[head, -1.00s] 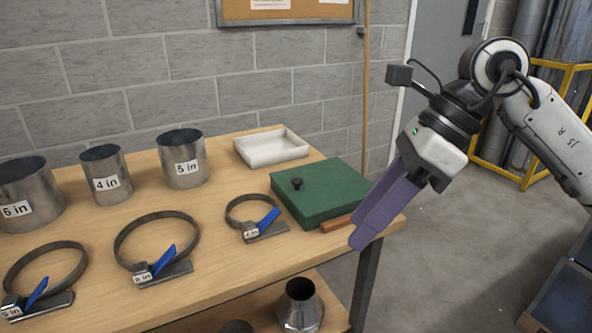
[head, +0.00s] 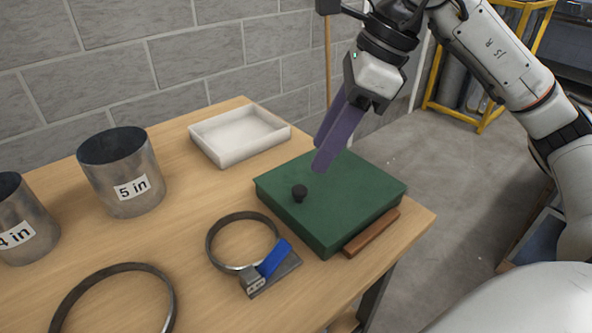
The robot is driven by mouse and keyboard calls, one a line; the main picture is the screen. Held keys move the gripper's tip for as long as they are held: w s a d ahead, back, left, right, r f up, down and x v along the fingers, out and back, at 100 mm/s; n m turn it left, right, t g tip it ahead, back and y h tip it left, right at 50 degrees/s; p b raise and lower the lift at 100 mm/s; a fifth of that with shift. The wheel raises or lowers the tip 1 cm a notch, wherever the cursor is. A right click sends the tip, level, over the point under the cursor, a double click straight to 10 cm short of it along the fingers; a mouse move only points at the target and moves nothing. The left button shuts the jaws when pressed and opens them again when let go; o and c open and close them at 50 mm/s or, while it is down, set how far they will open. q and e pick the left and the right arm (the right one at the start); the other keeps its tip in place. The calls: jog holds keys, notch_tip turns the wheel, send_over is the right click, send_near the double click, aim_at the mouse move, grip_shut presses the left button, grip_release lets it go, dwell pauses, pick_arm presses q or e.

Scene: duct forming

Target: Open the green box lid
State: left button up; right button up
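The green box (head: 345,205) sits near the right end of the wooden table with its flat lid shut. A small black knob (head: 299,193) stands on the lid near its left edge. My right gripper (head: 322,160) comes in from the upper right with purple fingers pointing down. Its fingertips appear over the back part of the lid, behind and right of the knob, and do not hold it. The fingers overlap in this view, so their gap is hard to judge. My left gripper is not in view.
A white tray (head: 240,137) lies behind the box. A ring clamp with a blue lever (head: 274,258) lies in front-left of it. A brown wooden piece (head: 372,233) is at the box's right front side. Metal cylinders (head: 122,172) stand at left.

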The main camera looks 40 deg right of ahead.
aim_at(299, 188)
jog(key=x, duration=0.8)
jog(key=shift+f+b, duration=0.1)
jog(key=shift+b, duration=0.25)
grip_shut()
